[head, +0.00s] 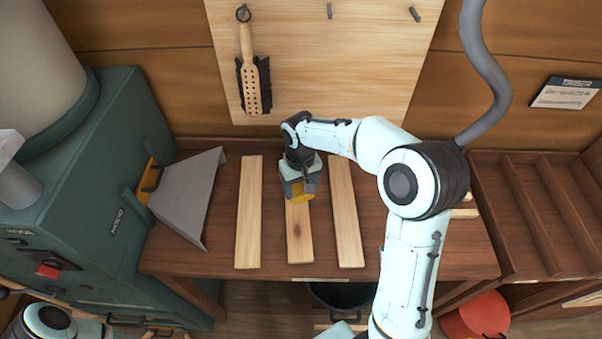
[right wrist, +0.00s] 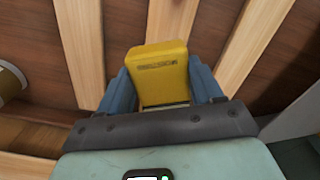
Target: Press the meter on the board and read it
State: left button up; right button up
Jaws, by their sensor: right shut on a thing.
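The yellow meter (head: 303,195) is in my right gripper (head: 299,182), over the middle one of three pale boards. In the right wrist view the meter (right wrist: 162,75) sits between the two blue fingers (right wrist: 160,92), which are shut on its sides. Dark lettering shows on it, too small to read. The middle board (head: 299,235) lies flat on the bench, and its far part is hidden by the gripper and meter. I cannot tell whether the meter touches the board. My left gripper is not in view.
Two more boards lie on the brown bench (head: 400,262), a left one (head: 249,212) and a right one (head: 346,215). A green machine (head: 100,200) with a grey chute (head: 187,190) stands at left. A slotted rack (head: 535,215) is at right, a red bucket (head: 475,318) below it.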

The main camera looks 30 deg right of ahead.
aim_at(301, 208)
jog(key=shift+s+a+f+b, duration=0.15)
jog(key=shift+f+b, duration=0.1)
jog(key=shift+f, duration=0.2)
jog(key=shift+s+d+f+b, duration=0.1)
jog(key=shift+f+b, duration=0.1)
jog(key=shift+f, duration=0.25)
jog(key=shift+f+b, duration=0.9)
jog(key=shift+f, duration=1.25)
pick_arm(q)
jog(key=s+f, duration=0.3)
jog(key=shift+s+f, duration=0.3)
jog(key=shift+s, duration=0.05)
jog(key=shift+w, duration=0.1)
pick_arm(e)
jog(key=shift+w, duration=0.15)
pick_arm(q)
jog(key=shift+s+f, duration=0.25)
pick_arm(e)
jog(key=shift+f, duration=0.4)
jog(key=shift+s+f, duration=0.2)
jog(key=shift+f, duration=0.05)
